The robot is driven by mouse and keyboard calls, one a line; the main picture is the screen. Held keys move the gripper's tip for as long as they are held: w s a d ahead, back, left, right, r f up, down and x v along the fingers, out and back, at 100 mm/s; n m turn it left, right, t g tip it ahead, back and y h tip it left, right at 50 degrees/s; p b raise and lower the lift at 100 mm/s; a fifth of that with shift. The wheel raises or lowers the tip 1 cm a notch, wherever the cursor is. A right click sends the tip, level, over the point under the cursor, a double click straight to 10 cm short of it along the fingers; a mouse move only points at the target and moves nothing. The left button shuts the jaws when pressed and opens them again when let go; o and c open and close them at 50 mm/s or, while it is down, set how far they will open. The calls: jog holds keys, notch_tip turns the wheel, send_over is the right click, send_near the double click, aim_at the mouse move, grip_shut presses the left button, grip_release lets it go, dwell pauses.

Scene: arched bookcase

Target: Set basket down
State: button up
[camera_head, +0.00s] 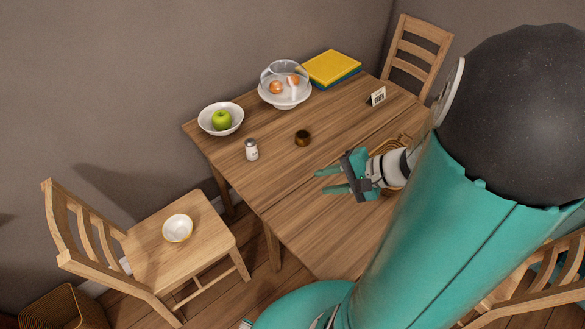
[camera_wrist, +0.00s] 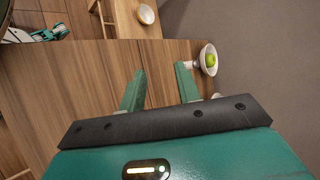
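A light-brown wicker basket (camera_head: 403,140) sits on the wooden table (camera_head: 345,140), mostly hidden behind my wrist and arm. A larger woven basket (camera_head: 62,306) stands on the floor at the lower left, cut off by the picture edge. My gripper (camera_head: 322,182) is over the table, left of the wicker basket and pointing away from it. Its two teal fingers are apart with nothing between them. In the wrist view my gripper (camera_wrist: 160,69) also shows spread, empty fingers over bare tabletop.
A bowl with a green apple (camera_head: 221,121), a white shaker (camera_head: 251,150), a small brown pot (camera_head: 302,138), a domed dish (camera_head: 285,90), books (camera_head: 331,68) and a small card (camera_head: 377,96) stand on the table. A bowl (camera_head: 177,229) is on the left chair. The near tabletop is clear.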

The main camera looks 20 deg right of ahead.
jog(key=s+a+r+n+h, duration=0.2)
jog(key=a+r+n+h, duration=0.2)
jog(key=a+r+n, duration=0.2)
jog(key=s+a+r+n+g+h, duration=0.1)
jog(key=a+r+n+h, duration=0.3)
jog(key=r, duration=0.4)
jog(key=shift+s+a+r+n+g, duration=0.35)
jog(key=shift+s+a+n, duration=0.45)
jog(key=shift+n, duration=0.3)
